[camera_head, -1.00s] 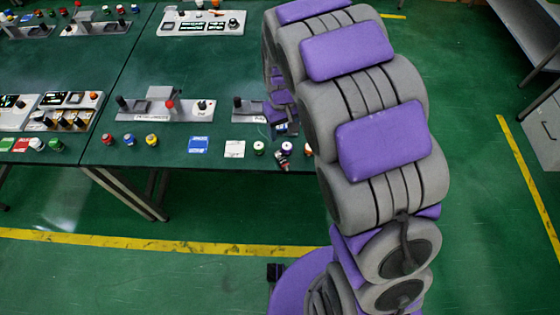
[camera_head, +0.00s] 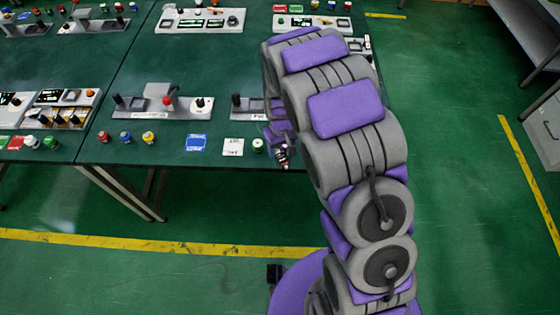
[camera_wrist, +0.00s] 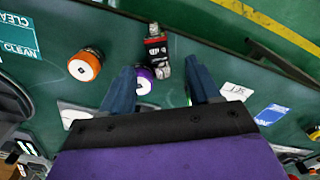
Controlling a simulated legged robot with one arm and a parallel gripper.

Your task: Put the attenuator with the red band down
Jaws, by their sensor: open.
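In the wrist view, a small black and silver piece with a red band (camera_wrist: 157,48), which I take to be the attenuator, shows between and just beyond my fingertips. Whether it touches the table or a finger I cannot tell. My gripper (camera_wrist: 160,72) is open, with one blue finger on either side. A white cylinder with a purple band (camera_wrist: 145,84) shows beside the left finger, close under the attenuator in the picture. In the head view, the attenuator (camera_head: 282,157) shows small at the table's front edge, below my arm. My fingers are not clear there.
An orange-banded cylinder (camera_wrist: 85,65) stands left of my fingers.

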